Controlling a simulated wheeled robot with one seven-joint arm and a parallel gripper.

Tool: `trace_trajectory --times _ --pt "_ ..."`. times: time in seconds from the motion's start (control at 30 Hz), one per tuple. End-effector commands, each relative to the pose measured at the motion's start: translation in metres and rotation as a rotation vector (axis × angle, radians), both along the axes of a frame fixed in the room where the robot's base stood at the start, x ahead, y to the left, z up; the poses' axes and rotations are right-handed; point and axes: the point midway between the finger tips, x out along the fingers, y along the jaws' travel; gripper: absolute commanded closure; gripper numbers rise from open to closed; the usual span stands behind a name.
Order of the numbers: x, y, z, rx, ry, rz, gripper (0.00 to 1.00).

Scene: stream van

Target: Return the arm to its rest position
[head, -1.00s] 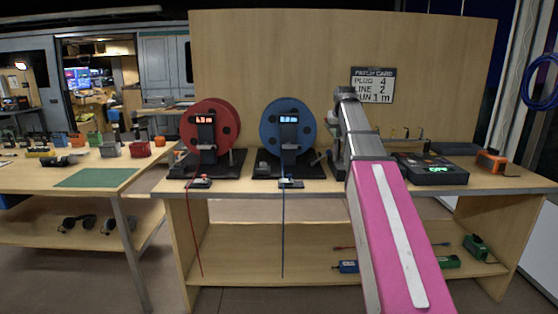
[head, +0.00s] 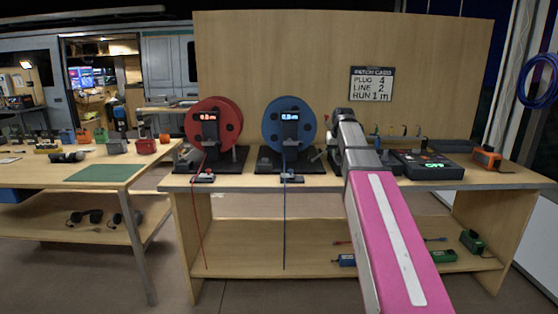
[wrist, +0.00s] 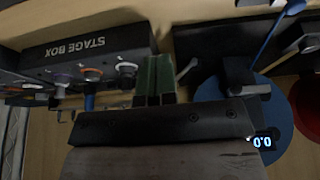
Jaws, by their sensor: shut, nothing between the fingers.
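My arm, pink and grey, reaches from the bottom right of the head view toward the bench (head: 480,179), and its far grey end stands before the back board. My gripper is hidden behind the arm there. In the wrist view my gripper (wrist: 154,80) shows two dark greenish fingers close together, shut and empty, beyond a dark gripper body. The fingers appear between the stage box (wrist: 85,53) on the left and the blue reel (wrist: 222,88) on the right. I cannot tell their distance from either.
The red reel (head: 229,115) and blue reel (head: 272,130) stand on the bench left of my arm. A dark device with a green display (head: 433,165) and an orange device (head: 487,157) are on the right. A patch card (head: 371,84) hangs on the board (head: 300,50). Another table (head: 60,180) stands left.

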Motion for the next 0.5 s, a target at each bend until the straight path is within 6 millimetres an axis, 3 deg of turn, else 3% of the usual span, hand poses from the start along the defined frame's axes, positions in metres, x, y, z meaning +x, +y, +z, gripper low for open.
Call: trace_trajectory --times 0.27,0.5 --pt "-0.041 0.011 -0.093 0.005 0.075 0.0 1.0" --pt "-0.092 0.022 -0.184 0.009 0.156 -0.001 1.0"
